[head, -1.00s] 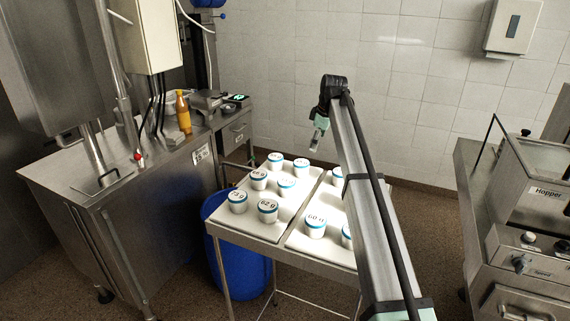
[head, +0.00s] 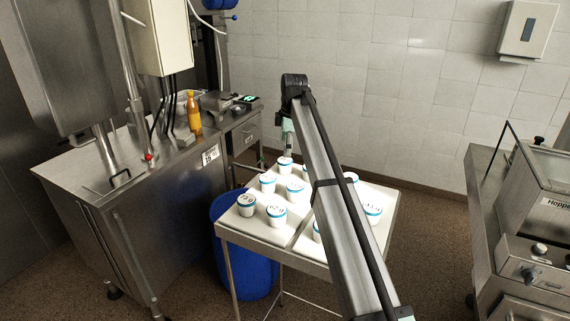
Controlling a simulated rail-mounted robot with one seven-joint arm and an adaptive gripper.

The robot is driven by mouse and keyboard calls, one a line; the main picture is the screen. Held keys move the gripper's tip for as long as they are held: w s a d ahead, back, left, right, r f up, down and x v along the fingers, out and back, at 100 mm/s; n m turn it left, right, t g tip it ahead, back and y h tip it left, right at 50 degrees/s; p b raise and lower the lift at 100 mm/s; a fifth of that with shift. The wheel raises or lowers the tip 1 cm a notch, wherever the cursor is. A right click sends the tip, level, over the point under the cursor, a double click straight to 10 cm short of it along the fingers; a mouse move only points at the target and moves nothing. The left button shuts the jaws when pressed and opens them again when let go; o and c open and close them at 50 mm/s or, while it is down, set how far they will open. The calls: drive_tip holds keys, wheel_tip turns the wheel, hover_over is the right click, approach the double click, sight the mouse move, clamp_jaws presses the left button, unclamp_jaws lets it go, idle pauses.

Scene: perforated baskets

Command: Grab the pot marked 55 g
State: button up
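Several white pots with blue bands stand upright on two white trays on a metal table. On the left tray are a front-left pot (head: 246,204), a front-right pot (head: 276,215), a pot at the left (head: 267,183), one in the middle (head: 294,191) and one at the back (head: 285,164). On the right tray a pot (head: 373,214) shows right of my arm, and others are partly hidden behind it. The lid markings are too small to read surely, so I cannot tell which is 55 g. My gripper (head: 288,150) hangs above the back pot, its fingers indistinct.
The left tray (head: 262,231) and right tray (head: 312,248) lie side by side. A steel cabinet (head: 150,190) with an orange bottle (head: 193,113) stands left. A hopper machine (head: 535,220) stands right.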

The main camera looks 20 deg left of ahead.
sight(285, 160)
drive_tip(key=shift+w+a+f+p, duration=0.2)
drive_tip(key=shift+f+p, duration=0.2)
drive_tip(key=shift+f, duration=0.85)
drive_tip(key=shift+w+a+f+p, duration=0.15)
drive_tip(key=shift+f+p, duration=0.2)
drive_tip(key=shift+f, duration=0.9)
drive_tip(key=shift+w+a+f+p, duration=0.15)
drive_tip(key=shift+f+p, duration=0.25)
drive_tip(key=shift+f, duration=0.85)
drive_tip(key=c, duration=1.3)
